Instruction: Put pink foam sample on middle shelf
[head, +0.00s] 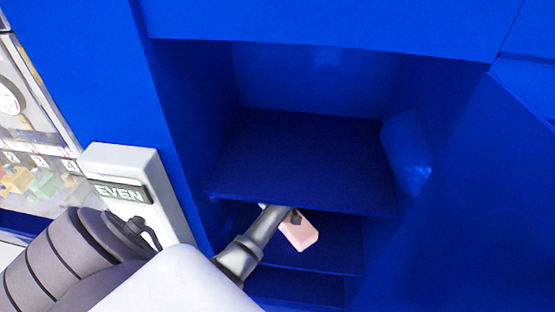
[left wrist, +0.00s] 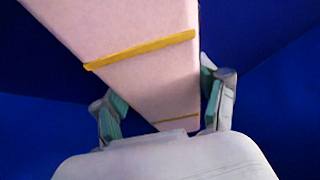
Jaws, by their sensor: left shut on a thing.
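The pink foam sample (head: 301,233) is a pale pink block at the mouth of the space below the upper shelf (head: 300,150), over the middle shelf (head: 338,245). I cannot tell whether it touches the middle shelf. My left gripper (head: 291,215) is shut on the sample. In the left wrist view the sample (left wrist: 150,85) fills the gap between the fingers of my left gripper (left wrist: 164,106), with two yellow bands across it. Part of the sample is hidden behind the gripper. My right gripper is not in view.
The shelves sit in a blue cabinet (head: 320,28). A lower shelf (head: 295,286) shows below. A blue rounded piece (head: 404,152) is at the right side of the upper opening. A grey box marked EVEN (head: 110,160) is at the left. The upper shelf is bare.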

